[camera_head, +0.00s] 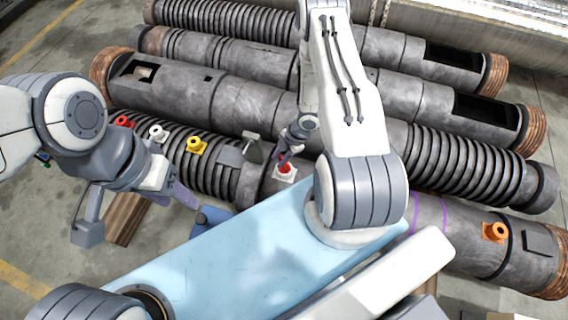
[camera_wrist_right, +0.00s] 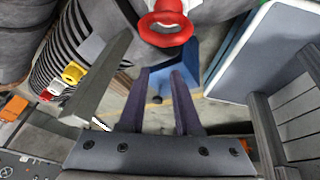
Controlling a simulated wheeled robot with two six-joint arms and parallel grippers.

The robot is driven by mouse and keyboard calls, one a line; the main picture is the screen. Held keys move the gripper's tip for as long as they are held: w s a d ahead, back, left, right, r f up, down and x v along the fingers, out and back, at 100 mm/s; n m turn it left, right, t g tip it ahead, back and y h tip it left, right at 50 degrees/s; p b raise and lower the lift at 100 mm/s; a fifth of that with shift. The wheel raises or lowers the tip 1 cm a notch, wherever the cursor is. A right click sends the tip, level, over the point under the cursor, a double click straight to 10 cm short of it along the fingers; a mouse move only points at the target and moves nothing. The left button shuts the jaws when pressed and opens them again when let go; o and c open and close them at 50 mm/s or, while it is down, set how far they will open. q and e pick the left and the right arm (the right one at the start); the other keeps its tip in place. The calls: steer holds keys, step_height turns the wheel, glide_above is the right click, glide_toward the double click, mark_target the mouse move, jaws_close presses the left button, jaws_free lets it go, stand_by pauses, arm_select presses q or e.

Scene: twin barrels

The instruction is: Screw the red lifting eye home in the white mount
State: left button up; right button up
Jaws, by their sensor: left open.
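The red lifting eye (camera_head: 285,168) sits at the white mount (camera_head: 288,177) on the barrel in front, near the middle of the head view. In the right wrist view the eye (camera_wrist_right: 165,22) is a red ring at the top, just beyond the fingertips. My right gripper (camera_head: 287,157) is close to the eye; in its wrist view its two dark fingers (camera_wrist_right: 160,72) are apart, with nothing between them. How deep the eye sits in the mount cannot be told. My left gripper (camera_head: 139,218) is open and empty at the left, away from the eye.
Red (camera_head: 124,121), white (camera_head: 157,132) and yellow (camera_head: 195,145) fittings stand in a row on the ribbed barrel at left. An orange fitting (camera_head: 495,232) is at right. A light-blue surface (camera_head: 250,255) lies in front.

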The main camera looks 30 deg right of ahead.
mark_target(280, 173)
steer(key=shift+f+b, duration=4.15)
steer(key=shift+f, duration=1.2)
steer(key=shift+o, duration=0.4)
steer(key=shift+s, duration=0.1)
jaws_close()
steer(key=shift+d, duration=0.1)
steer(key=shift+c, duration=0.4)
jaws_free()
steer(key=shift+w, duration=0.25)
